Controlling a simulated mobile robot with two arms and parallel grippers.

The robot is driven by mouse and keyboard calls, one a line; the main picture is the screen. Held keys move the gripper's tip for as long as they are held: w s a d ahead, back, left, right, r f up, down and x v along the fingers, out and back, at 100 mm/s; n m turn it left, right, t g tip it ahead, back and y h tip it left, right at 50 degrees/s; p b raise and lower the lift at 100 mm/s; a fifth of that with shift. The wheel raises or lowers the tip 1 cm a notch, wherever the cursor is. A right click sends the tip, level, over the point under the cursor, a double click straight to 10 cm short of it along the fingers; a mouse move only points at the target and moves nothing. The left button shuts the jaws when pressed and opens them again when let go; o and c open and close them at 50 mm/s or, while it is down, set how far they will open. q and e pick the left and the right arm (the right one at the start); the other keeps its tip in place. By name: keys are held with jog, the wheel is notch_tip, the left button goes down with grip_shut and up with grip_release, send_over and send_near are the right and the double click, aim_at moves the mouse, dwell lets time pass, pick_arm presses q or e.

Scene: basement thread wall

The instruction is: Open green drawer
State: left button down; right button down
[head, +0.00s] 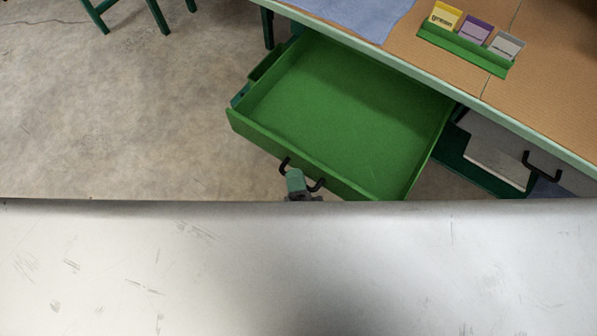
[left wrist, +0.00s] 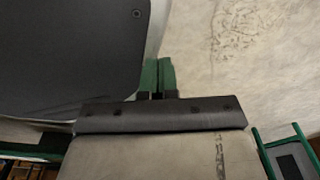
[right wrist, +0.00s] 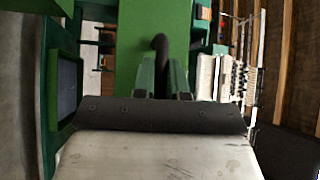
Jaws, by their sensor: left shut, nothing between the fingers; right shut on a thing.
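The green drawer (head: 335,105) stands pulled far out from under the table in the head view, and its inside looks empty. Its black handle (head: 317,186) is on the front face. My right gripper (head: 296,183) is at this handle; in the right wrist view its green fingers (right wrist: 163,75) are shut on the black handle (right wrist: 161,48), with the green drawer front behind. My left gripper (left wrist: 158,75) shows in the left wrist view, shut and empty above the floor. It is not in the head view.
The table (head: 540,75) has a brown top with a blue cloth (head: 355,12) and a green holder (head: 465,50) with yellow, purple and grey cards. A grey drawer with a black handle (head: 541,168) is at the right. Floor (head: 130,120) is clear at the left.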

jog(key=c, duration=1.4)
grip_release()
jog(key=shift+c, duration=0.2)
